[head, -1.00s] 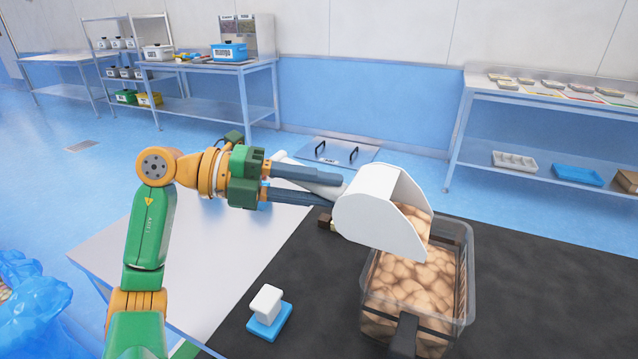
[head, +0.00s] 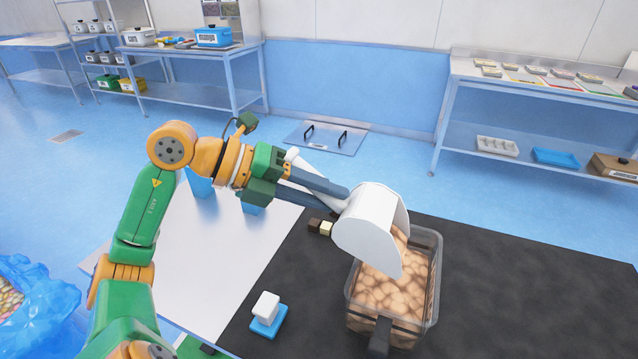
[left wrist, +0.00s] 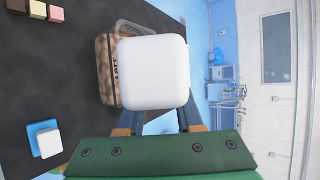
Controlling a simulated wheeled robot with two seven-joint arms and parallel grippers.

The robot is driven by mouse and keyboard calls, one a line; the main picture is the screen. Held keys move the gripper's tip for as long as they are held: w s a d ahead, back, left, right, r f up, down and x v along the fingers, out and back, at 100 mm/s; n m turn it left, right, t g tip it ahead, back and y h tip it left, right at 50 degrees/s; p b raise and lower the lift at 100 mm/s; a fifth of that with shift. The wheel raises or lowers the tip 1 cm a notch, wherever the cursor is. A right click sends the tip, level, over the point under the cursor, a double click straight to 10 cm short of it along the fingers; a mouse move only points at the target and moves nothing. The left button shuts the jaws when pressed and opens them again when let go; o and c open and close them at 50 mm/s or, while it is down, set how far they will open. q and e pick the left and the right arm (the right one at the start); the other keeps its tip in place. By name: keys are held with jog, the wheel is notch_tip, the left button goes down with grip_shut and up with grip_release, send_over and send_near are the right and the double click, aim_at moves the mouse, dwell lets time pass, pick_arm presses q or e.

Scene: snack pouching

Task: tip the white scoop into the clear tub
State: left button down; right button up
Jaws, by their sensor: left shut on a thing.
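The white scoop (head: 366,222) is held by my left gripper (head: 338,195), whose fingers are shut on its handle. The scoop is tilted with its mouth down to the right, over the back left part of the clear tub (head: 437,262). Brown lumpy contents show at the scoop's mouth and fill much of the tub; where one heap ends and the other begins is hard to tell. In the left wrist view the scoop's white back (left wrist: 153,72) hides most of the tub (left wrist: 106,68). My right gripper is not in view.
The tub stands on a black mat (head: 520,290). A blue block with a white top (head: 268,314) lies to its left, and small dark and cream blocks (head: 321,228) lie behind the scoop. A blue bag (head: 40,310) is at far left. The mat right of the tub is clear.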

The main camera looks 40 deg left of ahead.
aim_at(370, 206)
pick_arm(q)
jog(key=shift+w+d+r+m+g+y+p, duration=0.25)
jog(key=shift+d+r+y+p, duration=0.35)
jog(key=shift+p, duration=1.05)
jog(key=shift+w+d+r+m+g+y+p, duration=0.15)
jog(key=shift+d+r+g+y+p, duration=0.4)
jog(key=shift+p, duration=1.05)
jog(key=d+p, duration=0.1)
jog(key=p, duration=0.2)
jog(key=d+r+y+p, duration=0.1)
jog(key=p, duration=0.5)
jog(key=shift+w+d+r+m+y+p, duration=0.3)
jog(key=shift+d+r+y+p, duration=0.05)
jog(key=shift+d+p, duration=0.05)
jog(key=shift+w+d+r+y, duration=0.1)
jog(key=shift+d+y, duration=0.1)
jog(key=shift+d, duration=0.2)
jog(key=shift+w+d+r+y, duration=0.1)
jog(key=shift+d+y, duration=0.1)
jog(key=shift+d, duration=0.2)
jog(key=shift+w+d+r+m+g+y, duration=0.1)
jog(key=shift+w+d+m+g+y, duration=0.15)
jog(key=shift+d+y, duration=0.3)
jog(key=shift+w+d+r+m+g+y, duration=0.15)
jog(key=shift+w+d+g+y, duration=0.15)
jog(key=shift+d, duration=0.4)
jog(key=shift+s+d+r+y, duration=0.1)
jog(key=shift+d+y, duration=0.1)
jog(key=shift+y, duration=0.05)
